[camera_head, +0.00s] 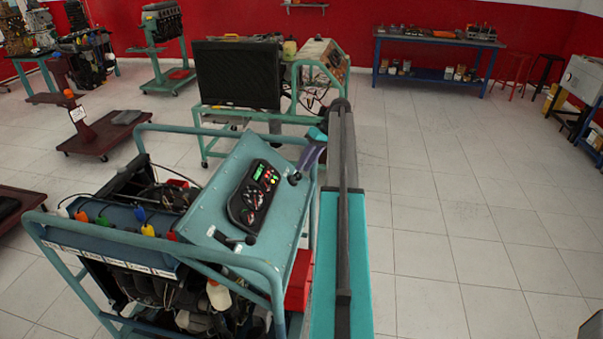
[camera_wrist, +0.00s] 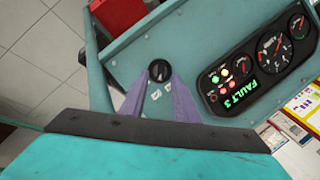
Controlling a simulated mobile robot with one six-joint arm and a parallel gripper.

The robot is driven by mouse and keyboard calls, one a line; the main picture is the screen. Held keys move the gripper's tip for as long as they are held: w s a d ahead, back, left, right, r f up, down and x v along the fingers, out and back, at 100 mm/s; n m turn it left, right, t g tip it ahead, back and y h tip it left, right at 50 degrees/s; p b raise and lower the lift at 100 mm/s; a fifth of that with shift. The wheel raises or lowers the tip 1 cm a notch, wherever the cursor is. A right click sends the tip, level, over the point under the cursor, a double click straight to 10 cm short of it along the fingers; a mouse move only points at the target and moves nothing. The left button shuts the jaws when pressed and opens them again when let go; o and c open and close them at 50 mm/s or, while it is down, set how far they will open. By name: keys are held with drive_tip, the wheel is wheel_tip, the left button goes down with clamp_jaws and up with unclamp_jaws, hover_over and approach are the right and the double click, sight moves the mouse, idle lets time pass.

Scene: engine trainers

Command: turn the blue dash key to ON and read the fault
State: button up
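The teal-blue dash panel (camera_head: 243,190) tops a tube-framed engine trainer. In the wrist view, its round black key switch (camera_wrist: 159,69) sits near the panel's edge, with a thin pale mark on its face. My gripper (camera_wrist: 161,78) has its two purple fingertips apart, one on each side of the switch's near edge; I cannot tell whether they touch it. Small white labels show between the fingers. The black gauge cluster (camera_wrist: 258,65) is right of the switch. In the head view, my gripper (camera_head: 308,158) is at the panel's far right corner.
Teal guard rails (camera_head: 160,245) surround the trainer. A row of coloured knobs (camera_head: 139,213) lines its left side. A black lever (camera_head: 233,238) stands at the panel's near corner. Another trainer stand (camera_head: 240,115) is behind. The tiled floor at right (camera_head: 450,230) is clear.

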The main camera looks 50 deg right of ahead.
drive_tip(key=b+v, duration=0.2)
drive_tip(key=v, duration=0.7)
idle(0.5)
